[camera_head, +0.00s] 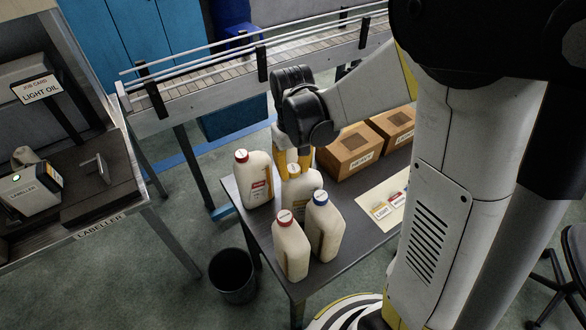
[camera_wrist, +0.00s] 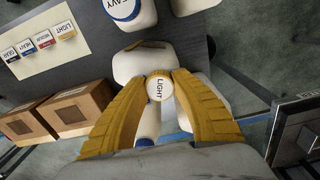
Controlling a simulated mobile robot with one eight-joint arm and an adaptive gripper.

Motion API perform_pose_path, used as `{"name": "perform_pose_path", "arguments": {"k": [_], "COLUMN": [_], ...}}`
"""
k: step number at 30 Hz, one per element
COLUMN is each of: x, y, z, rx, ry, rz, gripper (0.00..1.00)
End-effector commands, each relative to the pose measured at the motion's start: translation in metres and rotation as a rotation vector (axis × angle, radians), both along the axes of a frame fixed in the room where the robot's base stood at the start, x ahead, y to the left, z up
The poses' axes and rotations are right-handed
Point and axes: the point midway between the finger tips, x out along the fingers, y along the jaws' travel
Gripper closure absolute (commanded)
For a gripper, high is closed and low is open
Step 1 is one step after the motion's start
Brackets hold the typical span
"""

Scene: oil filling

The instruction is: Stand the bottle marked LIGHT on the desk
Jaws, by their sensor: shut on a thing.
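The bottle marked LIGHT (camera_head: 301,193) is a cream jug among the other bottles over the desk (camera_head: 240,212). The bottle looks upright. Its base is hidden behind the front bottles, so I cannot tell whether it touches the desk.
A red-capped bottle (camera_head: 254,183) stands behind left, another red-capped bottle (camera_head: 291,248) in front, and a blue-capped bottle (camera_head: 324,228) front right. Two cardboard boxes (camera_head: 349,152) (camera_head: 396,127) and a label card (camera_head: 383,204) lie to the right. A dark bin (camera_head: 232,276) is on the floor.

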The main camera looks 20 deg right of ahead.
Motion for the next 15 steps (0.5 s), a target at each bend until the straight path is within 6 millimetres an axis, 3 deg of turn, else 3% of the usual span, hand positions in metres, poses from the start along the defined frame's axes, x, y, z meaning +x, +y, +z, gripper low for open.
{"name": "perform_pose_path", "arguments": {"k": [15], "x": [0.0001], "y": [0.0001], "z": [-0.0036], "rx": [0.000], "ry": [0.000], "rz": [0.000], "gripper": [1.00]}}
